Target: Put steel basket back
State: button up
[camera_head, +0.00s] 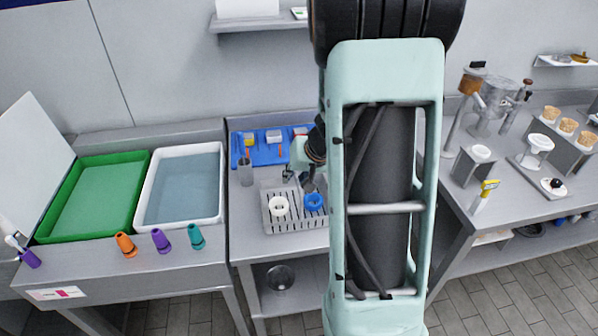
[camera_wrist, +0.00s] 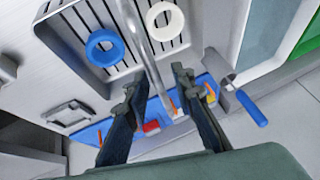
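A grey slotted tray-like basket (camera_head: 267,222) stands on the middle counter, below my arm. It holds a white ring-shaped piece (camera_head: 279,206) and a blue one (camera_head: 314,201). In the wrist view the basket's rim (camera_wrist: 98,84) shows at upper left, and a shiny curved metal bar (camera_wrist: 146,52) crosses in front of it. My gripper (camera_wrist: 160,82) is open and empty, its fingertips apart close to the bar's lower end. A round steel bowl-like piece (camera_head: 280,277) sits on the shelf below; I cannot tell which is the task's steel basket.
A blue mat (camera_head: 240,152) with small tools lies behind the basket. A grey cylinder (camera_head: 245,173) stands to its left. White (camera_head: 222,180) and green (camera_head: 146,160) tubs and several coloured cones are further left. A coffee apparatus (camera_head: 490,105) stands on the right counter.

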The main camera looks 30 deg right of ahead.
jog(key=p+v, duration=0.2)
jog(key=v, duration=1)
jog(key=shift+r, duration=0.1)
